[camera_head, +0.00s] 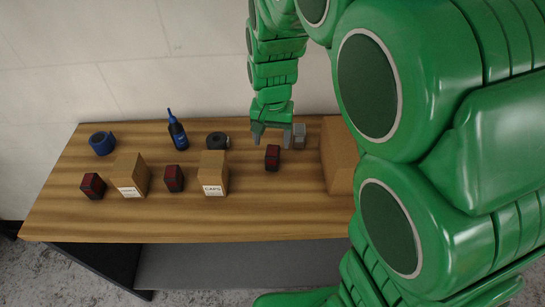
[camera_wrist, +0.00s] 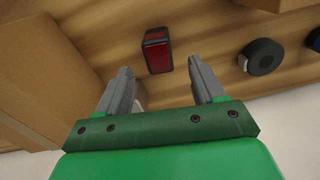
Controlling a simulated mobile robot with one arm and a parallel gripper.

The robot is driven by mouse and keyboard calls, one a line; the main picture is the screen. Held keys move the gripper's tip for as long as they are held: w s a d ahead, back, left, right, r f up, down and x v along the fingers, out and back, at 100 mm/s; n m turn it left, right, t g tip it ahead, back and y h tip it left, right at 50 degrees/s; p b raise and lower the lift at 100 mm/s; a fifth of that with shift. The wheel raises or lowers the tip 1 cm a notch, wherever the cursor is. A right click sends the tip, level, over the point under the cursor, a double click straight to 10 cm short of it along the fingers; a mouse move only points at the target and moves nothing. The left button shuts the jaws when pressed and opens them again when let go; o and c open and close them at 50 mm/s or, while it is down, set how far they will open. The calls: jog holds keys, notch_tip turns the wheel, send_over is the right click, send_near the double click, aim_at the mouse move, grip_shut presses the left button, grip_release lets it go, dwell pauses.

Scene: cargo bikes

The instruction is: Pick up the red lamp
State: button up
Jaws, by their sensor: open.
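Three dark lamps with red faces stand on the wooden table. One red lamp (camera_head: 272,157) is just in front of my gripper (camera_head: 272,137), another (camera_head: 173,178) is between the two small boxes, and a third (camera_head: 93,186) is at the left. In the wrist view, the nearest red lamp (camera_wrist: 157,50) shows ahead of and between the two fingertips of my gripper (camera_wrist: 160,72), its red face visible. The jaws are open and empty. Whether the fingertips touch the lamp cannot be told.
A small grey object (camera_head: 299,136) is close beside the right finger, with a large cardboard box (camera_head: 340,160) further right. A black tape roll (camera_head: 217,141), a blue bottle (camera_head: 178,134), a blue roll (camera_head: 102,143) and two small boxes (camera_head: 213,170) stand left. The table's front right is clear.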

aim_at(272, 152)
jog(key=shift+s+f, duration=0.2)
jog(key=shift+f, duration=1.7)
jog(key=shift+s+f, duration=0.15)
jog(key=shift+f, duration=1.75)
jog(key=c, duration=1.1)
jog(key=shift+r, duration=0.1)
